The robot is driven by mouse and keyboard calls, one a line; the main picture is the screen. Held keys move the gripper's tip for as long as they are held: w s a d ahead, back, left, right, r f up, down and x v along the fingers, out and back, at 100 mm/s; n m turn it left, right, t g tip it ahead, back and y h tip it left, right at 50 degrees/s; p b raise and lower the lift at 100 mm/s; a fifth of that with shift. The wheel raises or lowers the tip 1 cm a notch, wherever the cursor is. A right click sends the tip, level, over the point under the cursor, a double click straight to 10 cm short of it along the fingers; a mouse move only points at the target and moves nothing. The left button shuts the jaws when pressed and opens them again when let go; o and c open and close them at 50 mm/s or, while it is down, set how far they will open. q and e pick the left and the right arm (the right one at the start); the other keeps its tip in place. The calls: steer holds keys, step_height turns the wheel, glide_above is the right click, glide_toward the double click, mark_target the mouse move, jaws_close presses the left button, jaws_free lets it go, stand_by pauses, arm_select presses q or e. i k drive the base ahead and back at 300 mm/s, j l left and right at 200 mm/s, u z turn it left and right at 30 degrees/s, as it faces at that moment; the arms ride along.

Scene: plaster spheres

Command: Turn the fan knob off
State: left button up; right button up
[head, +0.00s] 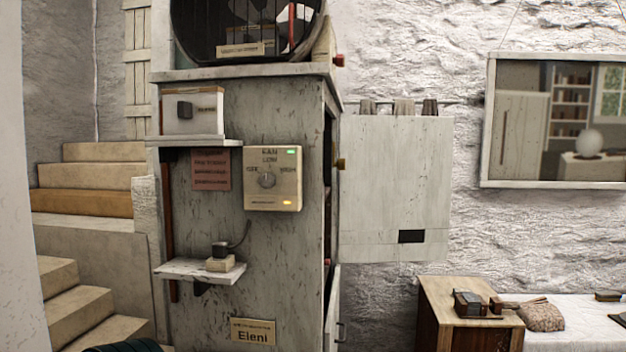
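The knob's exact pointing direction is too small to tell. The fan (248,25), in a dark round housing, stands on top of the cabinet, cut by the frame. Neither gripper is in view.
A small shelf (180,270) with a little block juts out below left of the box. Stairs (95,203) rise at left. A wooden side table (470,300) stands at lower right.

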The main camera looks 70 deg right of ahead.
mark_target(267, 180)
steer(key=z, duration=2.1)
